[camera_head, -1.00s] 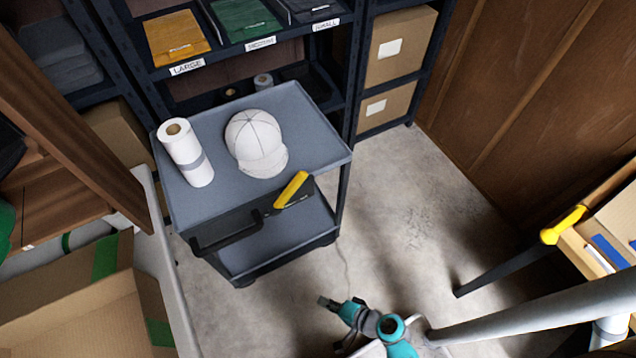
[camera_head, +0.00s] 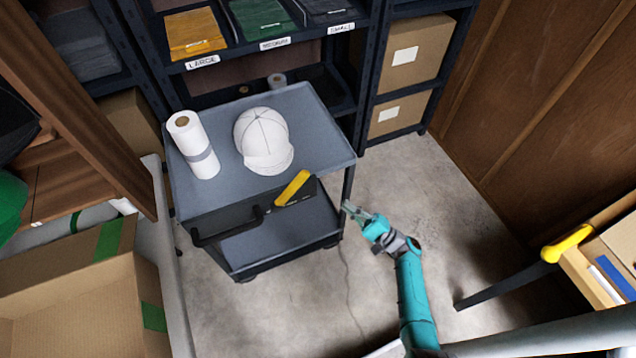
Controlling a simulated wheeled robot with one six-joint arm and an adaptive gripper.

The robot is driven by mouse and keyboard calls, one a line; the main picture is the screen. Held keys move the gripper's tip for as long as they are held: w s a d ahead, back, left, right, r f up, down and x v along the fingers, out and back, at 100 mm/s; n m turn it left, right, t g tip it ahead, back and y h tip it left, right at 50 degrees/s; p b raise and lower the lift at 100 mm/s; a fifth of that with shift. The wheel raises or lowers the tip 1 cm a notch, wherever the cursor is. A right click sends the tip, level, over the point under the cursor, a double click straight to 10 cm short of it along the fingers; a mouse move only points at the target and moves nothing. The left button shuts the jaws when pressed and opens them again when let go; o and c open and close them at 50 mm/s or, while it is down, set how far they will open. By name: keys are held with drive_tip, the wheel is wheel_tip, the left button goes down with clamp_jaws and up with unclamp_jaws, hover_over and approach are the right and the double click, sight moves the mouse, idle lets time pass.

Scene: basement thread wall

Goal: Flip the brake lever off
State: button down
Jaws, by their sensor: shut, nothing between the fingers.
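The yellow brake lever (camera_head: 293,188) is mounted on a dark plate at the front right of the grey cart (camera_head: 320,148). It slants up to the right. My gripper (camera_head: 348,207) is shut and empty. In the picture it lies to the right of the lever and a little lower, near the cart's front right leg, apart from the lever. I cannot tell its exact depth from the cart.
A white cap (camera_head: 262,140) and a white roll (camera_head: 193,145) stand on the cart top. A black push handle (camera_head: 228,232) juts from its front. An open cardboard box (camera_head: 75,300) is at lower left. A yellow-handled tool (camera_head: 567,243) is at right.

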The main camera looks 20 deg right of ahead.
sight(290, 191)
drive_tip(key=shift+d+r, duration=0.35)
drive_tip(key=shift+d, duration=0.1)
drive_tip(key=shift+w, duration=0.15)
drive_tip(key=s+a+r+x, duration=0.1)
drive_tip(key=s+x, duration=0.1)
drive_tip(key=x, duration=1)
drive_tip(key=shift+w+a+r, duration=0.2)
drive_tip(key=shift+a+r, duration=0.2)
drive_tip(key=shift+r, duration=0.05)
